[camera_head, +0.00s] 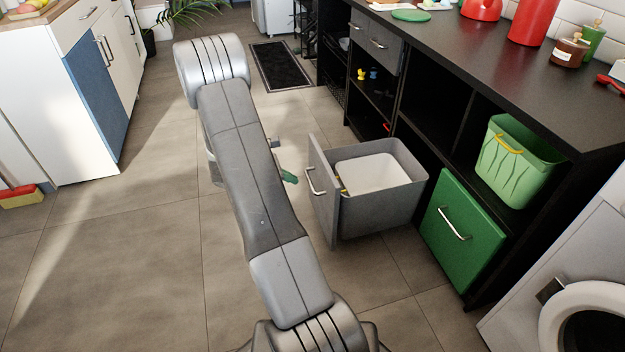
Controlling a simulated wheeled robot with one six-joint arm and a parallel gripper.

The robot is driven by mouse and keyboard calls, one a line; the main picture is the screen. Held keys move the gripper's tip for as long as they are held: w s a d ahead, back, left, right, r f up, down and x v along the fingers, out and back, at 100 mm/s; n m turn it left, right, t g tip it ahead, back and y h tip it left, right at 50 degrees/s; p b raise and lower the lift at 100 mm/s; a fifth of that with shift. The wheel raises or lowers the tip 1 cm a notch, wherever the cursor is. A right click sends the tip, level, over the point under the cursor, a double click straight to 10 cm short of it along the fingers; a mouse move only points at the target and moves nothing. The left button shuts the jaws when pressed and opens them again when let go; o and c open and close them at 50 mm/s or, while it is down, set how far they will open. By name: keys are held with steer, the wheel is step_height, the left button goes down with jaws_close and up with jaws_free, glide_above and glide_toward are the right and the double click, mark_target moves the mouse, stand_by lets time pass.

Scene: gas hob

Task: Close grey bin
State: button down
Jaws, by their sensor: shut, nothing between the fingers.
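The grey bin (385,205) is a pull-out drawer in the black unit. It stands open, well out over the floor, with a white inner container (375,172) showing inside. Its grey front panel (322,190) faces left and carries a silver bar handle (314,181). My gripper (290,178) is mostly hidden behind my own arm. Only a small green tip and a dark part show, just left of the front panel and handle. It appears apart from the panel, shut and empty.
A green drawer front (461,232) sits closed right of the bin. A light green basket (518,165) is on the shelf above it. A washing machine (575,290) stands at lower right. White cabinets (60,100) line the left. The tiled floor between is clear.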

mark_target(333, 189)
steer(key=b+x, duration=0.1)
steer(key=x, duration=0.3)
steer(key=b+x, duration=0.2)
steer(key=x, duration=0.1)
steer(key=d+r+b+x, duration=0.1)
steer(key=x, duration=0.3)
steer(key=shift+w+d+f+b, duration=0.1)
steer(key=shift+d+f+b, duration=0.05)
steer(key=shift+d+b, duration=0.2)
steer(key=shift+w+d, duration=0.2)
steer(key=shift+d, duration=0.4)
steer(key=shift+w+d, duration=0.1)
